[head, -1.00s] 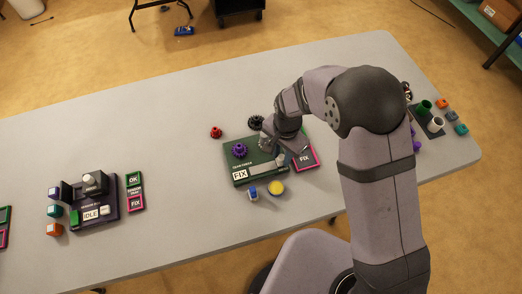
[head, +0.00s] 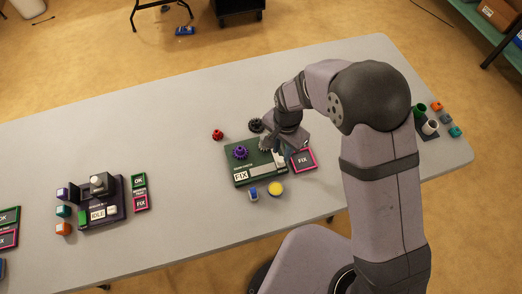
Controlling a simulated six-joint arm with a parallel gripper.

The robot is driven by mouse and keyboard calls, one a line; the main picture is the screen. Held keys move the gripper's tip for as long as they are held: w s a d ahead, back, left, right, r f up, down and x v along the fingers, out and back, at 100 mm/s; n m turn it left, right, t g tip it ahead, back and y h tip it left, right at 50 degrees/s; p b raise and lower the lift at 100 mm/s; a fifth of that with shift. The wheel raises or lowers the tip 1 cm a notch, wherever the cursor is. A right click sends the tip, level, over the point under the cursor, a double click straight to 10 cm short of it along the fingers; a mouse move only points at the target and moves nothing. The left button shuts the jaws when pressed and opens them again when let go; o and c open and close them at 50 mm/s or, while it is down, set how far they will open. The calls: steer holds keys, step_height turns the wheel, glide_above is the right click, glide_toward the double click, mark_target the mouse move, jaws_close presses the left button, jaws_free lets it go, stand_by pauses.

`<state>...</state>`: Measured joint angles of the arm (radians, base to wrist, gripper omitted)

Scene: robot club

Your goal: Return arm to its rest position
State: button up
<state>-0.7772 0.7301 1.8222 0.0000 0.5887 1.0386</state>
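My gripper (head: 279,157) is at the end of my arm, which reaches over the table from the right. A purple gear (head: 240,152) sits on the board. A dark grey gear (head: 264,144) is beside my wrist, partly hidden by it.
A black gear (head: 255,125) and a red gear (head: 218,134) lie behind the board. A pink-edged FIX card (head: 303,160), a yellow disc (head: 275,188) and a blue part (head: 253,194) are close by. An IDLE station (head: 100,203) stands left. The table's back left (head: 110,130) is clear.

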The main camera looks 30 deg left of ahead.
steer(key=shift+r, duration=0.5)
steer(key=n, duration=0.2)
steer(key=shift+s+d+n, duration=0.15)
steer(key=shift+n, duration=0.25)
steer(key=s+d+r+n+g+h, duration=0.25)
steer(key=s+d+n, duration=0.55)
steer(key=s+d, duration=0.45)
steer(key=w+d+r+m+t+y, duration=0.1)
steer(key=d+r+m, duration=0.3)
steer(key=d, duration=0.4)
steer(key=w+d+r+m+t+y, duration=0.1)
steer(key=w+d+r+m, duration=0.2)
steer(key=d+r, duration=0.3)
steer(key=d, duration=0.3)
steer(key=shift+w+m, duration=0.35)
steer(key=shift+m, duration=0.05)
